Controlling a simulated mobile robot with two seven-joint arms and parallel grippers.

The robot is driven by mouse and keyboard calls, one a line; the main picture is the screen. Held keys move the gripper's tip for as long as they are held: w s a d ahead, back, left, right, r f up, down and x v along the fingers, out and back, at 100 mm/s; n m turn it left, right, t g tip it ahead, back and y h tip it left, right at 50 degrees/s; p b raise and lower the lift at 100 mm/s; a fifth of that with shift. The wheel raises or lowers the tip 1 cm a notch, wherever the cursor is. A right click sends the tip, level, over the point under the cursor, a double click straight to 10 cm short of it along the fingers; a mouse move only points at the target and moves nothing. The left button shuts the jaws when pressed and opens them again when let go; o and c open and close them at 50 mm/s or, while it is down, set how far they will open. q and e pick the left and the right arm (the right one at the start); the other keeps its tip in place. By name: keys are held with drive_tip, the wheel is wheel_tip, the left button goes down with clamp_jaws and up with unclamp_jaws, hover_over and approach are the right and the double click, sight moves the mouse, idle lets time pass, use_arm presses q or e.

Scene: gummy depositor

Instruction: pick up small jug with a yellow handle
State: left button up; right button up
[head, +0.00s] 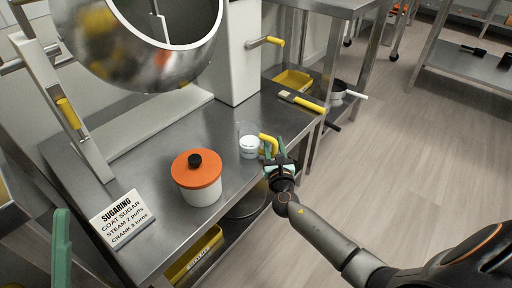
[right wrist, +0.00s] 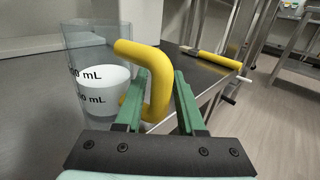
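The small jug (head: 249,146) is clear, holds white contents, and stands upright on the steel counter near its right edge. Its yellow handle (head: 269,144) points right. In the right wrist view the jug (right wrist: 98,85) shows mL marks, and the handle (right wrist: 157,92) lies between the green fingers. My right gripper (head: 274,150) is open around the handle, with a gap visible on the right wrist view's right side (right wrist: 160,78). One green finger of my left gripper (head: 62,250) shows at the lower left; its other finger is not visible.
A white pot with an orange lid (head: 196,170) stands left of the jug. A yellow-handled scraper (head: 302,101) lies behind it. A sugaring sign (head: 122,219) is at the front left. A tilted metal drum (head: 150,50) hangs over the counter (head: 160,145).

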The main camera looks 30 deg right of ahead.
drive_tip(key=shift+w+d, duration=0.15)
drive_tip(key=shift+w, duration=0.05)
clamp_jaws()
idle(1.3)
